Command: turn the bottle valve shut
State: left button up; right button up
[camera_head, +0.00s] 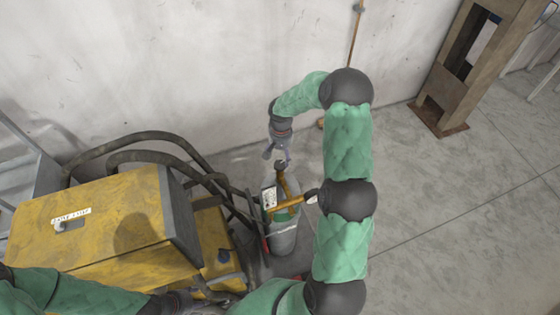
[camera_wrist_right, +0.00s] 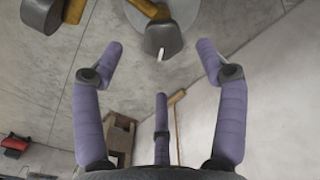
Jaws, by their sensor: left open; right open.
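The grey-green gas bottle (camera_head: 285,238) stands upright on the floor beside the yellow machine. A brass-coloured valve body with a dark round knob (camera_head: 281,166) rises from its top. My right gripper (camera_head: 277,152) reaches down from above, just behind the knob, with its purple fingers open and empty. In the right wrist view, the dark knob (camera_wrist_right: 163,40) lies just past the spread fingertips, roughly between them; I see no grip on it. My left gripper (camera_head: 185,299) is low at the bottom edge by the yellow machine, partly hidden and hard to make out.
The yellow machine (camera_head: 105,220) with thick black hoses (camera_head: 150,137) fills the left side. A concrete wall (camera_head: 190,60) stands close behind the bottle. A brown steel post (camera_head: 455,75) is at the upper right. The floor (camera_head: 440,220) on the right is clear.

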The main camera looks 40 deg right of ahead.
aim_at(280, 164)
jog(key=f, duration=0.3)
jog(key=f+p, duration=0.1)
jog(key=shift+w+f, duration=0.2)
jog(key=shift+w, duration=0.15)
jog(key=shift+s+f, duration=0.2)
jog(key=shift+f, duration=0.55)
jog(key=shift+w, duration=0.1)
jog(key=c, duration=1.1)
